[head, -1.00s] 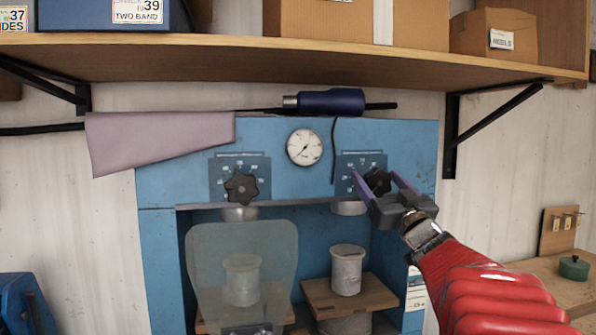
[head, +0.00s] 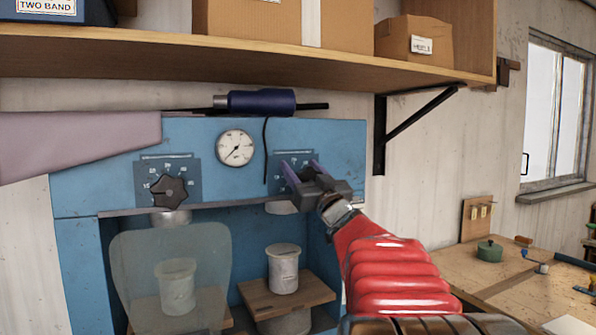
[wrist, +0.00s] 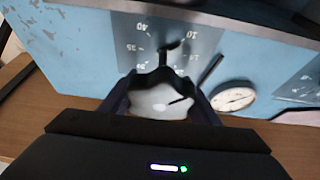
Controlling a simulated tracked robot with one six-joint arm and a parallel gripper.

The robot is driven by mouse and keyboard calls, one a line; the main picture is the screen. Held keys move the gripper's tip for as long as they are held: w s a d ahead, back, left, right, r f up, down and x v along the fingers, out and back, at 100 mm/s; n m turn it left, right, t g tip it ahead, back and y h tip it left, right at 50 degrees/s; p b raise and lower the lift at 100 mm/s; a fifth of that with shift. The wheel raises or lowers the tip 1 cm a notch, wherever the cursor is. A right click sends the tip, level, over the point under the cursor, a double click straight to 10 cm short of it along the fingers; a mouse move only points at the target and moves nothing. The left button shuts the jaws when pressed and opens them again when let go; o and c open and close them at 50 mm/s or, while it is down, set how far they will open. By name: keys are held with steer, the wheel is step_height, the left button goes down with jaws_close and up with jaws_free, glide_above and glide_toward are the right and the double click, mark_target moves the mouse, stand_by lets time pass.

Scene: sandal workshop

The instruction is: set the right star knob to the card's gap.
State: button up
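The right star knob (wrist: 160,100) shows in the wrist view, its face pale under glare, in front of a dark scale plate (wrist: 150,45) with upside-down numbers. A short dark bar stands out beyond the knob, over the plate. In the head view my gripper (head: 301,166) is at the right scale plate and hides the knob. My gripper's fingers lie on both sides of the knob and appear to touch its lobes. The left star knob (head: 169,190) is black and free on its own plate (head: 147,172). I cannot make out a card giving a gap.
A round gauge (head: 235,148) sits between the plates on the blue machine (head: 205,135). A clear shield (head: 135,255) hangs at the left. A wooden shelf (head: 300,62) runs above, with a bracket (head: 380,135). A bench (head: 520,290) is at the right.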

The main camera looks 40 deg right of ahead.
steer(key=c, duration=0.6)
steer(key=shift+o, duration=0.8)
steer(key=shift+a, duration=0.4)
steer(key=shift+d, duration=0.2)
steer(key=shift+c, duration=0.7)
steer(key=shift+r+m, duration=0.1)
steer(key=shift+m, duration=0.2)
steer(key=shift+d, duration=0.1)
steer(key=m+h, duration=0.1)
steer(key=m, duration=0.1)
steer(key=m+g+h, duration=0.1)
steer(key=m, duration=0.1)
steer(key=m+h, duration=0.1)
steer(key=m, duration=0.1)
steer(key=shift+s+d+g+h, duration=0.15)
steer(key=shift+d+g+h, duration=0.15)
steer(key=shift+d, duration=0.1)
steer(key=shift+s+d+f+m+g+h, duration=0.15)
steer(key=shift+m+g+h, duration=0.15)
steer(key=shift+m, duration=0.7)
steer(key=shift+w+d+m+g+h, duration=0.15)
steer(key=shift+m+g, duration=0.2)
steer(key=shift+m, duration=0.65)
steer(key=shift+s+d+f+m+g+h, duration=0.15)
steer(key=shift+m+g+h, duration=0.15)
steer(key=shift+m, duration=0.7)
